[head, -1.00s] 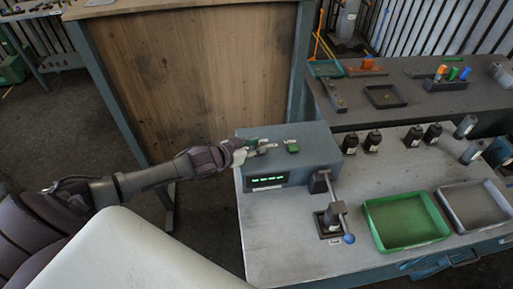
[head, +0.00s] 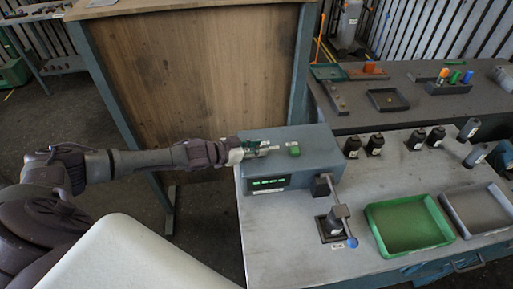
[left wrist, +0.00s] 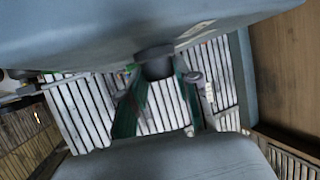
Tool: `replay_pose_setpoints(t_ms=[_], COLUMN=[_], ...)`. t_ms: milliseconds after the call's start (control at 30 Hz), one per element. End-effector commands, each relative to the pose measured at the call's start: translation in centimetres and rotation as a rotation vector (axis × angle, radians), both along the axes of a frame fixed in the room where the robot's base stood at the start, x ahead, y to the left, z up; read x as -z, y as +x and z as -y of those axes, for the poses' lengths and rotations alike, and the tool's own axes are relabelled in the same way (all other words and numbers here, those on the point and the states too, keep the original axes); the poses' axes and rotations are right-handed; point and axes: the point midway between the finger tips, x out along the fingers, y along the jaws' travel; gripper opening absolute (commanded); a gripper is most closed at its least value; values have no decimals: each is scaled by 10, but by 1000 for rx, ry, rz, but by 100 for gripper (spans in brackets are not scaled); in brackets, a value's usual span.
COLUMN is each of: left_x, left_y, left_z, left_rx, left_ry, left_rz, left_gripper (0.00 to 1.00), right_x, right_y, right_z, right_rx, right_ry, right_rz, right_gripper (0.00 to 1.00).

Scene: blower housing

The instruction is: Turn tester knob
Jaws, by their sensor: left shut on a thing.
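The tester (head: 310,152) is a blue-grey box on the bench, with a lit green display on its front and a green button (head: 293,150) on top. My left gripper (head: 262,149) reaches in from the left over the tester's top left part. In the left wrist view, the dark round tester knob (left wrist: 154,62) sits between the tips of the green fingers of my left gripper (left wrist: 158,78), which is shut on it. In the head view the gripper hides the knob. My right gripper is in neither view.
A lever press with a blue ball handle (head: 352,242) stands before the tester. A green tray (head: 372,222) and a grey tray (head: 451,212) lie to the right. Several black parts (head: 375,145) stand behind them. A wooden panel (head: 195,80) rises behind my left arm.

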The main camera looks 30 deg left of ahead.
Motion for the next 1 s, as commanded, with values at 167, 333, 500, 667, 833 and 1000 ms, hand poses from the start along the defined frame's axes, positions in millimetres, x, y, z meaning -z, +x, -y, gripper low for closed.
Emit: replay_pose_setpoints(t_ms=[167, 333, 500, 667, 833, 1000], left_x=[-4, -2, -1, -3, -13, -25], left_y=[2, 1, 1, -7, -32, -57], left_z=[0, 0, 0, -5, -19, -34], left_rx=[-1, -1, 0, -1, 0, -2], left_ry=[-2, -1, -1, 0, 2, 1], left_rz=[7, 4, 2, 0, -3, -4], left_gripper=[45, 57, 57, 57, 57, 57], right_x=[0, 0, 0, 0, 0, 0], right_y=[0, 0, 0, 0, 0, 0], right_z=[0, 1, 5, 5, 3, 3], right_rx=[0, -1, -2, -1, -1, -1], right_ry=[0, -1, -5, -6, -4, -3], right_rz=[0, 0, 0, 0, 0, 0], right_gripper=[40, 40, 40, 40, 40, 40])
